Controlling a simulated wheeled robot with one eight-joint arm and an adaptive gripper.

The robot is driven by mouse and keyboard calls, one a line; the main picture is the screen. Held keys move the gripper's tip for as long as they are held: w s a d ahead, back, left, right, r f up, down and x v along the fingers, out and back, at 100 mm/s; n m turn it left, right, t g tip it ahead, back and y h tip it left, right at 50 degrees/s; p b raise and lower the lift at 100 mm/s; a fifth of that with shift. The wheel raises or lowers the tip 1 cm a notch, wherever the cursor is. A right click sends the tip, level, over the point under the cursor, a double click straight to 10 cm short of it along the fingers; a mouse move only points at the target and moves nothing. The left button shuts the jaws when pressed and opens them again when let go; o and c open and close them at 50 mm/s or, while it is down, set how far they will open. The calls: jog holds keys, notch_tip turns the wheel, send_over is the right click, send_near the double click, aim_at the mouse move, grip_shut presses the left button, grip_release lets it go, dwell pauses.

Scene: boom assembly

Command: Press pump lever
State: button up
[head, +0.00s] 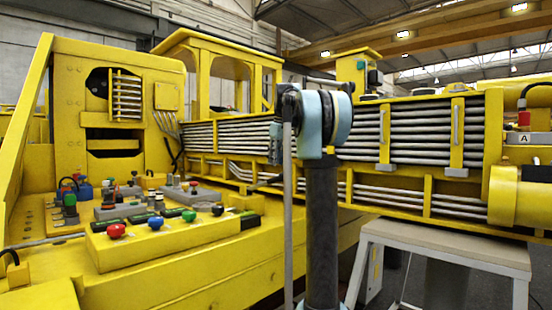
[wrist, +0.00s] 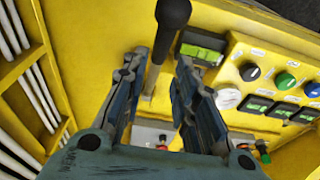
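The pump lever (wrist: 173,14) has a black ball knob and a dark shaft, and it rises from the yellow panel in the wrist view. My gripper (wrist: 159,62) is open, with its two blue-grey fingers on either side of the shaft. The knob shows past the fingertips at the top of the picture. The left finger is close to the shaft, and I cannot tell whether it touches. There is a gap to the right finger. In the head view my arm blocks the middle, and I cannot make out the gripper or the lever clearly.
The yellow control console (head: 170,237) carries several coloured knobs and small displays. In the wrist view a black knob (wrist: 249,72) and a green knob (wrist: 285,80) lie right of the lever. The boom (head: 440,135) with pipes runs behind my arm. A grey stand (head: 445,243) is at right.

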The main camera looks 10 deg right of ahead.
jog(key=shift+r, duration=0.85)
jog(key=c, duration=0.4)
jog(key=shift+d+r, duration=0.1)
jog(key=shift+r, duration=0.05)
grip_shut()
jog(key=d+r+m+t+y, duration=0.1)
jog(key=d+r+y, duration=0.2)
jog(key=r, duration=0.3)
jog(key=shift+d+r, duration=0.15)
jog(key=shift+d, duration=0.05)
